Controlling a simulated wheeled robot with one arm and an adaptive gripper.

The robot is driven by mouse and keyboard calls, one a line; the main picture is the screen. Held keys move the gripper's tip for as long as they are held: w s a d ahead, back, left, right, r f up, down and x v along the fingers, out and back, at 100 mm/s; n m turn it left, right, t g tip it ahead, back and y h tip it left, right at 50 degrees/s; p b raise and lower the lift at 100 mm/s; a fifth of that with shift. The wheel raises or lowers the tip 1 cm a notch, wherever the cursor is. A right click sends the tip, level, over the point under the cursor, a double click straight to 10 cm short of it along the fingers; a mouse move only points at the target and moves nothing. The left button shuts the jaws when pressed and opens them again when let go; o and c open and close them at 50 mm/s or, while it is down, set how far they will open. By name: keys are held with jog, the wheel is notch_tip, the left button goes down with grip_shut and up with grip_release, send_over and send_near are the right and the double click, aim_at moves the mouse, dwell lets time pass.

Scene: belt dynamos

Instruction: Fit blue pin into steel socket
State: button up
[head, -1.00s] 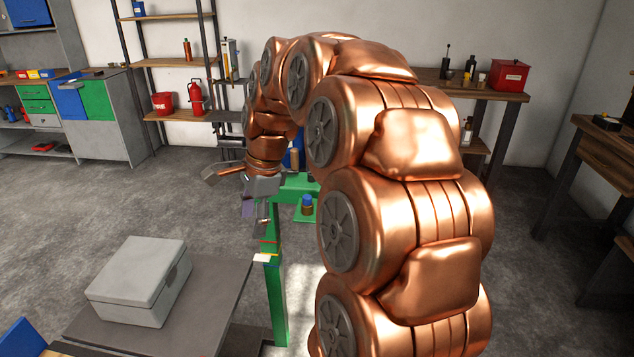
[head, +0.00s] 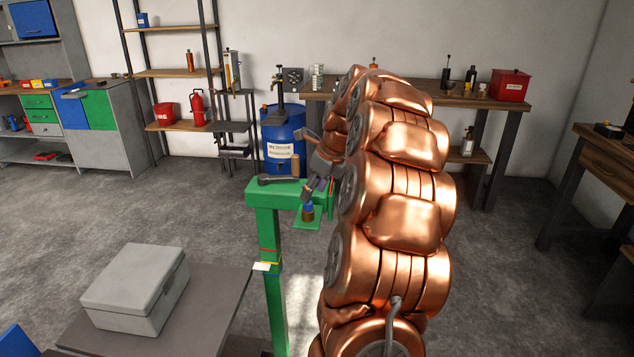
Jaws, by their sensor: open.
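A small pin with a blue top (head: 308,207) and a brownish lower part stands upright on a small green plate (head: 305,224) at the side of a green stand. My gripper (head: 316,188) is open, tilted downward just above the blue pin. Its grey fingers are small in the head view, and I cannot tell whether they touch the pin. I cannot make out a steel socket for certain; part of the area behind my gripper and copper arm is hidden.
The green stand's top (head: 262,190) carries a grey tool (head: 277,180) and an upright wooden-coloured piece (head: 295,165). A blue drum (head: 283,130) stands behind it. A grey box (head: 136,287) sits on a dark table at front left. Open floor lies left of the stand.

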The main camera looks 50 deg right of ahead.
aim_at(309, 203)
jog(key=shift+x, duration=2.4)
jog(key=shift+c, duration=0.2)
jog(key=shift+s, duration=0.1)
grip_shut()
jog(key=shift+r, duration=0.15)
jog(key=shift+r+p, duration=1.55)
jog(key=shift+r, duration=0.6)
